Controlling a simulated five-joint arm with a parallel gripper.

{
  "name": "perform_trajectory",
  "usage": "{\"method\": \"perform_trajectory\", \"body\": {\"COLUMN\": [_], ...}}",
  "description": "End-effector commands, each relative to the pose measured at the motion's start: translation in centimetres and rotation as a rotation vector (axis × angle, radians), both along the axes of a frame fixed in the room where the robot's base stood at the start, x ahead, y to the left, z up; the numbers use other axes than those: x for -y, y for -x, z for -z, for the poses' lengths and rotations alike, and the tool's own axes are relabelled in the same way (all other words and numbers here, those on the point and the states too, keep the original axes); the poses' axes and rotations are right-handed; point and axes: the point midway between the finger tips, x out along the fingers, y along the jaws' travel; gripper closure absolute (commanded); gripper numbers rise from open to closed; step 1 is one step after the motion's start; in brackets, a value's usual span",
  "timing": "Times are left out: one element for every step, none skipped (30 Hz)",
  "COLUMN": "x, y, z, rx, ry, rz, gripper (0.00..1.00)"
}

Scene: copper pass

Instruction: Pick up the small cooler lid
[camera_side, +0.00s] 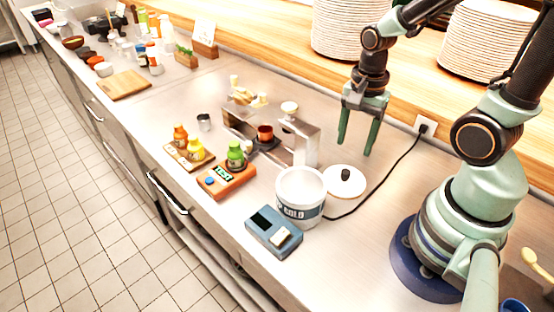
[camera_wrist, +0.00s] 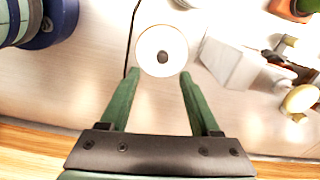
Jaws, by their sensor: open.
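The small cooler lid is a white disc with a dark knob (camera_side: 344,181). It lies on the steel counter beside the white tub marked COLD (camera_side: 301,197). In the wrist view the lid (camera_wrist: 151,57) lies just past my fingertips, roughly centred between them. My gripper (camera_side: 357,149) is open and empty, with its fingers pointing down above the counter, behind the lid in the side view. In the wrist view my gripper (camera_wrist: 159,75) shows both green fingers spread apart, and the lid's whole top is visible.
A steel stand (camera_side: 306,143) is left of the lid. A black cable (camera_side: 385,181) runs past the lid to a wall socket (camera_side: 426,127). A blue-grey device (camera_side: 273,232) and an orange scale (camera_side: 226,181) with a green bottle stand nearer the front.

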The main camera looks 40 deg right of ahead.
Motion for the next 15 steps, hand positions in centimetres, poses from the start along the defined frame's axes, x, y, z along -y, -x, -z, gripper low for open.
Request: {"method": "perform_trajectory", "body": {"x": [0.0,0.0,0.0,0.0,0.0,0.0,0.0,0.0,0.0,0.0,0.0,0.0,0.0,0.0,0.0], "y": [0.1,0.1,0.1,0.1,0.1,0.0,0.0,0.0,0.0,0.0,-0.1,-0.1,-0.1,-0.1,-0.1], "z": [0.9,1.3,1.9,2.3,2.6,3.0,3.3,3.5,3.8,4.0,4.1,4.2,4.3,4.4,4.5], "rx": [-0.008,-0.007,-0.006,-0.006,-0.006,-0.004,-0.004,-0.003,-0.003,-0.002,-0.001,0.0,0.0,0.0,-0.001], "ry": [-0.002,-0.001,-0.001,-0.001,-0.001,0.0,-0.001,-0.001,-0.001,-0.001,0.0,0.0,0.0,0.0,0.0], "rz": [-0.001,-0.001,-0.001,-0.001,-0.002,-0.002,-0.002,-0.002,-0.002,-0.002,-0.003,-0.003,-0.003,-0.003,-0.003], "gripper": [0.37,0.37,0.37,0.37,0.37,0.37,0.37,0.37,0.37,0.37,0.37,0.37,0.37,0.37,0.37]}}
